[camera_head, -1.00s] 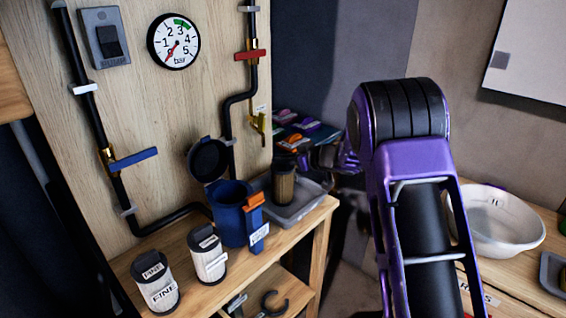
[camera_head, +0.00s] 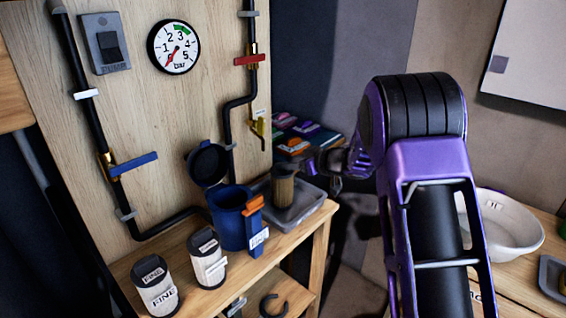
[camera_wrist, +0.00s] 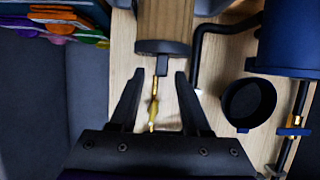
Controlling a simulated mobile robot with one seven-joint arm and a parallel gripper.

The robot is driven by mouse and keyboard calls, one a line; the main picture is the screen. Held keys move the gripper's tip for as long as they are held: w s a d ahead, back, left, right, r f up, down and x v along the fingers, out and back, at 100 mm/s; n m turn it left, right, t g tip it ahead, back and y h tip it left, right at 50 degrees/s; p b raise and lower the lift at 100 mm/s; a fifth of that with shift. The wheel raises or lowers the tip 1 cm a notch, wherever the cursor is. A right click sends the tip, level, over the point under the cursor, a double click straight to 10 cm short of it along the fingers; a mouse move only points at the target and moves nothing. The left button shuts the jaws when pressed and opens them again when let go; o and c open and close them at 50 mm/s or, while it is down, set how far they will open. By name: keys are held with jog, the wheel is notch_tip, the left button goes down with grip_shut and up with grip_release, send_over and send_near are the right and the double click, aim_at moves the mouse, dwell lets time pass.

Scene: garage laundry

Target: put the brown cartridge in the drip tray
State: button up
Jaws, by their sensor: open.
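The brown cartridge (camera_head: 283,188) stands upright inside the grey drip tray (camera_head: 312,203) on the wooden bench, behind and right of the blue filter housing (camera_head: 231,217). In the wrist view the cartridge (camera_wrist: 165,20) shows its brown body, dark end cap and small tab. My gripper (camera_wrist: 161,76) is open. Its two fingertips lie on either side of the tab, with a gap on both sides. In the head view my gripper (camera_head: 310,167) is beside the cartridge's top, small and partly unclear. The tray is not clear in the wrist view.
Two white cartridges marked FINE (camera_head: 155,286) (camera_head: 208,258) stand at the bench's front left. The housing's black lid (camera_head: 208,164) is raised. A yellow valve (camera_head: 258,127) and black pipes are on the panel. A white basin (camera_head: 510,228) sits at the right.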

jog(key=p+v, duration=0.1)
jog(key=v, duration=0.8)
jog(key=shift+s+d+r, duration=0.1)
